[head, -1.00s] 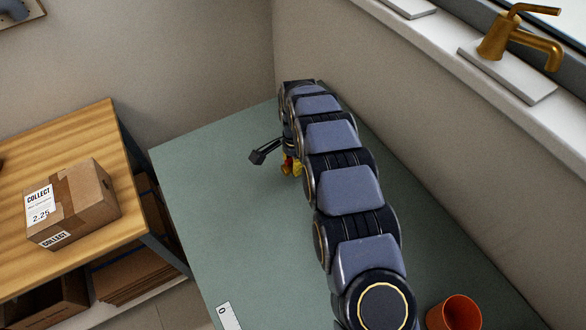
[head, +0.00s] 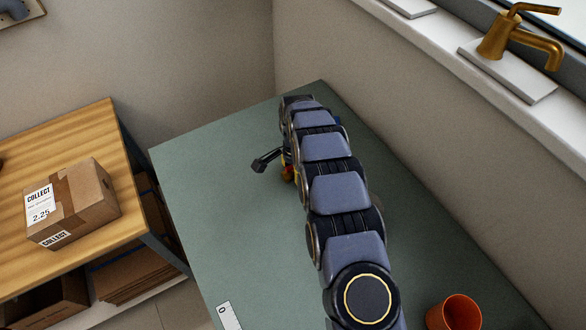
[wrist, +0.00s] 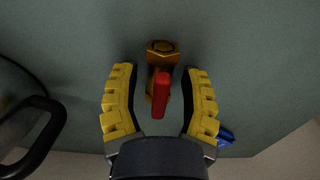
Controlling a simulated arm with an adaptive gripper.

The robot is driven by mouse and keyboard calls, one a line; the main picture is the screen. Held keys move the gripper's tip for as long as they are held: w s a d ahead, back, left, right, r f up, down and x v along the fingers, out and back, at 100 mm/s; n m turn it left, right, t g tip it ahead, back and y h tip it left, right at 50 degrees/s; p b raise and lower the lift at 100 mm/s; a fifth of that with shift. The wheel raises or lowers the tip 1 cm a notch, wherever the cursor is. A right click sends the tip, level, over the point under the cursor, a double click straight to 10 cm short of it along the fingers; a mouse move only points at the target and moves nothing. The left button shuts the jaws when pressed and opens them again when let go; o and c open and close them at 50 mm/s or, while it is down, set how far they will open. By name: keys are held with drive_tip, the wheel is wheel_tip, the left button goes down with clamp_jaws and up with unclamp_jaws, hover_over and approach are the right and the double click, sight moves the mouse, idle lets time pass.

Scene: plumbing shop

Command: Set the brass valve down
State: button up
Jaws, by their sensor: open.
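The brass valve (wrist: 162,54) has a hexagonal end and a red handle (wrist: 161,95), both clear in the wrist view. It appears to rest on the grey-green bench top (head: 220,190). My gripper (wrist: 162,72) is open, with its yellow-padded fingers on either side of the valve and a visible gap on each side. In the head view my arm hides most of the valve and gripper. Only a small yellow and red patch shows there beside the arm, near the bench's far end.
A small blue object (wrist: 226,136) lies near the bench edge, right of my gripper in the wrist view. An orange cup (head: 455,313) stands at the near right. A labelled carton (head: 85,205) sits on a wooden table at left.

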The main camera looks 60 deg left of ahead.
drive_tip(key=shift+r, duration=0.15)
wheel_tip(320, 180, up, 11)
drive_tip(key=shift+r, duration=0.5)
drive_tip(key=shift+d, duration=0.1)
